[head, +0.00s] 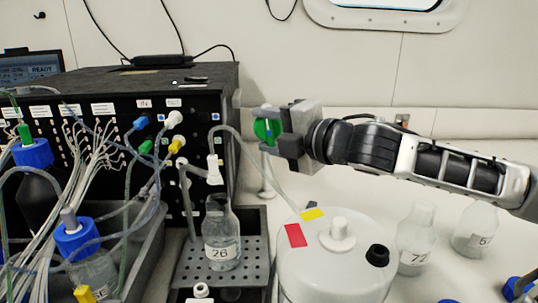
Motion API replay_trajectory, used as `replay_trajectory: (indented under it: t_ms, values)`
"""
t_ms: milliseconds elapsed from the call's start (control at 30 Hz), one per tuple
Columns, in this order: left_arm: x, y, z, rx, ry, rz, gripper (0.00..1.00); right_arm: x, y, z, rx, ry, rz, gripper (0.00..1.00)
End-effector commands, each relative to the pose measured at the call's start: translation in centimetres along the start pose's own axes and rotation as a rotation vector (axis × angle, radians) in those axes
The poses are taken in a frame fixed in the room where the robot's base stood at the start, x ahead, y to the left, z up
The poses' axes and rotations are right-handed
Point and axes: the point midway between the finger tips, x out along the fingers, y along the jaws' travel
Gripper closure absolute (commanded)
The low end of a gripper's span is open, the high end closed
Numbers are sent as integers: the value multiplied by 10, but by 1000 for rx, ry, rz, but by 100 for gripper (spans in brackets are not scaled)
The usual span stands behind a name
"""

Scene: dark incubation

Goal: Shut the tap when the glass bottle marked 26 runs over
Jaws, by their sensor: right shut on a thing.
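The glass bottle marked 26 (221,252) stands upright on a dark perforated tray (190,270). A white nozzle (214,172) on a curved clear tube hangs just above its open neck. The bottle is clear, and I cannot make out its exact liquid level or any overflow. My right gripper (276,141) comes in from the right and is shut on a green round tap handle (264,130), to the right of the black instrument box. The gripper's jaws hide part of the handle. My left gripper is out of view.
A large white lidded vessel (335,270) with red and yellow labels stands in front, right of the tray. Bottles marked 72 (415,240) and 5 (474,232) stand further right. The black box (160,90) with many cables and blue-capped bottles (75,235) crowd the left.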

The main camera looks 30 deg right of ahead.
Motion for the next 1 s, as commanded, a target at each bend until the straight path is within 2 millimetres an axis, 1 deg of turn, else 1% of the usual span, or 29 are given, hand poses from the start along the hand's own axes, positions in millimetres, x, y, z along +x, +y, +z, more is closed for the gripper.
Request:
replay_trajectory:
  t_ms: [33,233,500,900,933,967,1000]
  values:
    - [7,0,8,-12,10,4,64,1,-8,-1,19,0,23,72]
    - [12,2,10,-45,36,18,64,1,-5,0,90,-1,93,72]
    - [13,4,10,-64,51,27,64,0,-1,0,132,-2,133,72]
    - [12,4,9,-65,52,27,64,0,0,1,138,-2,137,72]
    - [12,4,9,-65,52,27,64,0,0,1,138,-2,137,41]
    - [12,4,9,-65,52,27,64,0,0,1,138,-2,137,32]
    - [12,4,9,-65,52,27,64,0,0,1,138,-2,137,27]
